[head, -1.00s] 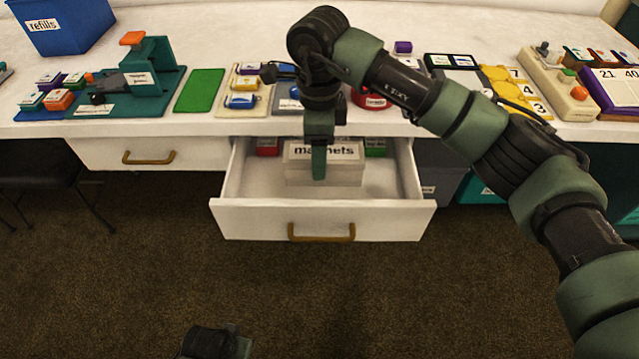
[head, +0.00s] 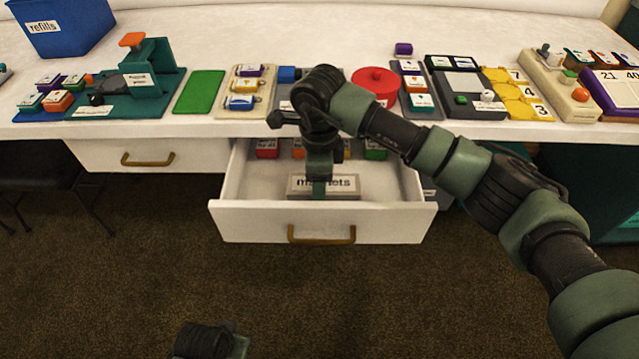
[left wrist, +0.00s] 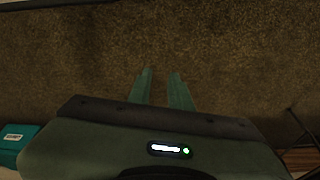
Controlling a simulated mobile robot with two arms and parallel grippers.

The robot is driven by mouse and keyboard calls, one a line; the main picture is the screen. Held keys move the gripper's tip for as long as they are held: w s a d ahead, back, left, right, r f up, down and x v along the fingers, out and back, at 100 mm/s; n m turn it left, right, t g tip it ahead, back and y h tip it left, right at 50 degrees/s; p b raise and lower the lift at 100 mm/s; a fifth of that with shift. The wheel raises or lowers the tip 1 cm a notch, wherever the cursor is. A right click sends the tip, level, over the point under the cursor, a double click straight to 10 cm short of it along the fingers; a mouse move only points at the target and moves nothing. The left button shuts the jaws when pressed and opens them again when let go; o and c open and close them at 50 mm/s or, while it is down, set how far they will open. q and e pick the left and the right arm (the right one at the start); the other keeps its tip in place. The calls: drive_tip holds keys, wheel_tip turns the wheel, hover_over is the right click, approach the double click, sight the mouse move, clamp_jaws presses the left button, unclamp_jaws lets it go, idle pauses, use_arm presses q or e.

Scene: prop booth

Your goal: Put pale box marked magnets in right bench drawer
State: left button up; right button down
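The right bench drawer (head: 260,222) is pulled open below the bench top. The pale box marked magnets (head: 345,185) is inside it, near the front panel, which hides its lower part. I cannot tell if it touches the drawer floor. My right gripper (head: 319,188) points down at the box, with one finger across the label; it appears shut on the box, though the other finger is hidden. My left gripper (left wrist: 162,72) is empty, its fingers apart over the carpet in the left wrist view; part of my left arm shows at the bottom of the head view.
Red (head: 267,149), orange and green (head: 376,151) items lie along the drawer's back. A closed drawer (head: 150,154) is on the left. The bench top holds a blue refills bin (head: 62,30), a green mat (head: 200,91), a red round container (head: 376,84) and other props.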

drive_tip(key=c, duration=0.5)
unclamp_jaws()
use_arm(q)
drive_tip(key=shift+r, duration=0.1)
use_arm(e)
drive_tip(key=shift+r, duration=0.1)
use_arm(q)
drive_tip(key=f, duration=0.2)
drive_tip(key=f+p, duration=0.1)
drive_tip(key=f, duration=0.1)
drive_tip(key=shift+s+a, duration=0.15)
drive_tip(key=shift+s, duration=0.25)
use_arm(e)
wheel_tip(320, 180, up, 12)
drive_tip(key=shift+f, duration=0.1)
use_arm(q)
drive_tip(key=shift+r, duration=0.1)
